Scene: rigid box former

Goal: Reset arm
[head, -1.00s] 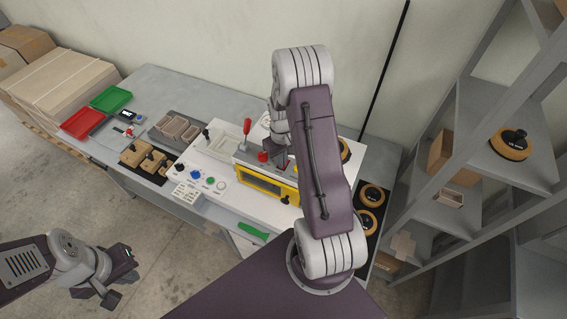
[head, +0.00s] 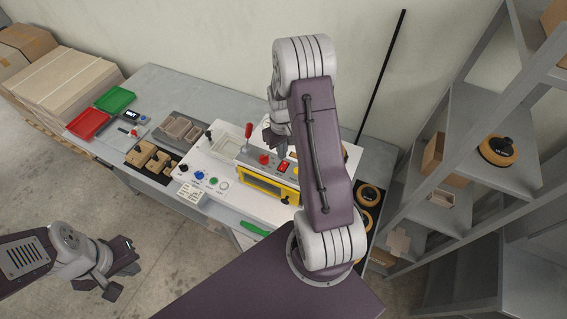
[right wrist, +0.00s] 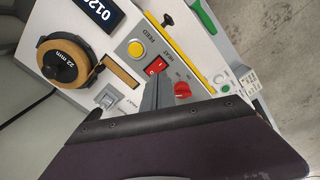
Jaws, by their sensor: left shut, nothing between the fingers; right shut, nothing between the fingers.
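My right arm spans the middle of the head view, in front of the white and yellow box former (head: 215,170). My right gripper (head: 274,140) is shut and empty, over the machine's top just behind its red knob (head: 264,159) and red switch (head: 284,167). In the right wrist view the shut grey fingers (right wrist: 158,92) show beside the red heat switch (right wrist: 155,66) and the red knob (right wrist: 182,89); I cannot tell the exact gap to the panel. My left gripper (head: 128,278) is shut and empty, low at the left above the bare floor, clear of the table.
The grey table (head: 160,85) carries a red tray (head: 87,124), a green tray (head: 115,99), wooden blocks (head: 150,158) and a grey bin. Black-and-tan round pieces (head: 368,195) lie at its right end. A shelf rack (head: 470,140) stands at the right.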

